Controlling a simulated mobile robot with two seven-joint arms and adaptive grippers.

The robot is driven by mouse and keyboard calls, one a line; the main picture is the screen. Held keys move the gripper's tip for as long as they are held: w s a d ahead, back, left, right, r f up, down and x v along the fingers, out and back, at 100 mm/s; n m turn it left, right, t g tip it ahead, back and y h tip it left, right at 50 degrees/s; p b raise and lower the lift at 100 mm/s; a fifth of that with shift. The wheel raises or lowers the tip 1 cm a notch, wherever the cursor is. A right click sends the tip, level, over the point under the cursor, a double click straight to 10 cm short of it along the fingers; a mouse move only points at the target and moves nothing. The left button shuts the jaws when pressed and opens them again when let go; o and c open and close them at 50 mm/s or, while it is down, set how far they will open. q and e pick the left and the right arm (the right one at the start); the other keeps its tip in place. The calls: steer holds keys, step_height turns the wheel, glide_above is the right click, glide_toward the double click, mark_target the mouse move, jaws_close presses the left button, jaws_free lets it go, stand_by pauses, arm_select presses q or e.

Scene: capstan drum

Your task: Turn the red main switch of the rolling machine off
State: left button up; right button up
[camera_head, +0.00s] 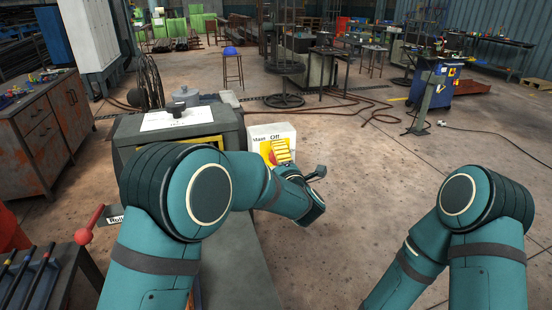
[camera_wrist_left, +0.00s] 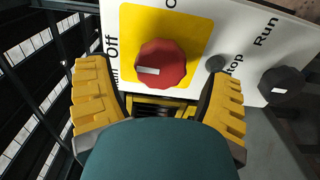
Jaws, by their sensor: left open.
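The red main switch (camera_wrist_left: 162,64) is a round ridged knob on a yellow square of a white panel (camera_wrist_left: 262,32). Its white mark points left in the left wrist view, toward the edge with the "Off" lettering. In the head view the panel (camera_head: 286,131) faces me, and the switch (camera_head: 271,158) is partly hidden. My left gripper (camera_wrist_left: 158,74) is open, with one yellow finger on each side of the switch. Gaps show beside the knob; how deep the fingers reach is unclear. The left gripper also shows in the head view (camera_head: 281,150). My right gripper is out of view.
A black knob (camera_wrist_left: 282,86) marked "Stop" and "Run" sits on the same panel. The grey machine housing (camera_head: 230,118) stands left of the panel. A red-knobbed lever (camera_head: 84,236) is at lower left.

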arm_select(q)
steer(key=v, duration=1)
steer(key=shift+s+d, duration=0.1)
steer(key=shift+s, duration=0.1)
